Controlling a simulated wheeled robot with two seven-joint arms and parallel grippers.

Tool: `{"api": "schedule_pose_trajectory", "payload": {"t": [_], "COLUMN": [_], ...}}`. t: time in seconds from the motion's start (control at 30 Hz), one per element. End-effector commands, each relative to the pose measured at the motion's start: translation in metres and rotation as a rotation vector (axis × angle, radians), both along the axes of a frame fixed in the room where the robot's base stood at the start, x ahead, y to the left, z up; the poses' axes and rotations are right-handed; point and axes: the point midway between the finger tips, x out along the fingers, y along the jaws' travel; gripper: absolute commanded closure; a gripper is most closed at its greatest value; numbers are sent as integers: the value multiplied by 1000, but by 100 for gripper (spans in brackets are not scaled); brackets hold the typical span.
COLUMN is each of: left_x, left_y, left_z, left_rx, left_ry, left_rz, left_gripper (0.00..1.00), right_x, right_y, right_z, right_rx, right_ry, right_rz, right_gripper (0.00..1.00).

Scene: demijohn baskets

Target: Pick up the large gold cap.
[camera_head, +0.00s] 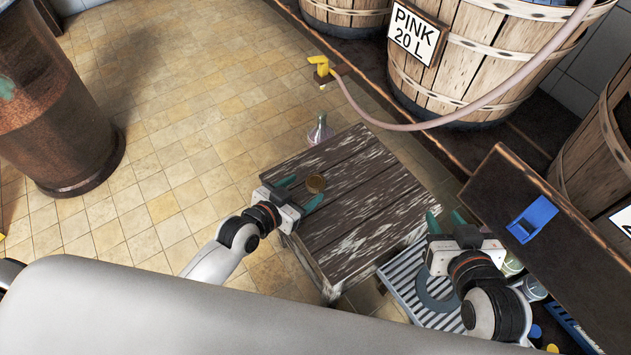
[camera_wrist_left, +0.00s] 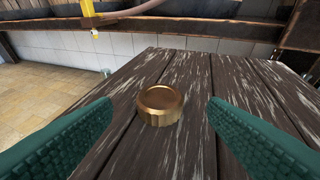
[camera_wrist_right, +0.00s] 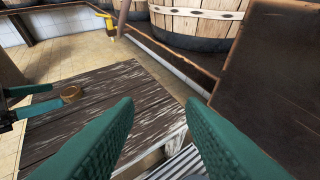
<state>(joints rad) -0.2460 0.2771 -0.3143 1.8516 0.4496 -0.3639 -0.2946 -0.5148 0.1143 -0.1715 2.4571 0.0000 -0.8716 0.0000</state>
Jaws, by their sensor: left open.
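The large gold cap (camera_head: 316,184) sits on the worn wooden table (camera_head: 360,205), near its left edge. In the left wrist view the gold cap (camera_wrist_left: 160,104) stands upright, ahead of and between the two green fingers, untouched. My left gripper (camera_head: 300,194) is open and empty, just left of the cap. The cap also shows in the right wrist view (camera_wrist_right: 71,93), with my left fingers beside it. My right gripper (camera_head: 446,222) is over the table's right edge, far from the cap; its fingers (camera_wrist_right: 160,125) are apart with nothing between them.
A glass flask (camera_head: 320,131) stands on the floor behind the table. A dark bench (camera_head: 540,215) with a blue item (camera_head: 532,218) is at the right. A grey grated rack (camera_head: 405,275) lies beside the table. The tabletop around the cap is clear.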

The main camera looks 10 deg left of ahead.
Motion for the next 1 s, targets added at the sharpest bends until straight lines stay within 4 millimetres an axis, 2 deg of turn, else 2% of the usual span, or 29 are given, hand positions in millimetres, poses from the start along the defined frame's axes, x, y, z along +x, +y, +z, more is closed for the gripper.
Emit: {"api": "schedule_pose_trajectory", "payload": {"t": [0.2,0.4,0.53,0.77,1.0], "left_x": [19,33,36,36,36], "left_y": [-10,-17,-18,-18,-18], "left_z": [-9,-15,-16,-16,-16], "left_rx": [-3,-2,0,0,0], "left_ry": [-2,0,0,1,0], "left_rz": [1,1,0,0,0], "left_gripper": [32,32,32,32,71], "right_x": [21,28,30,30,30], "right_y": [11,17,18,18,18], "right_z": [30,55,62,63,63], "right_rx": [55,93,103,104,104], "right_ry": [-229,-385,-425,-427,-427], "right_rz": [15,26,28,28,28], "right_gripper": [64,64,64,64,64]}}
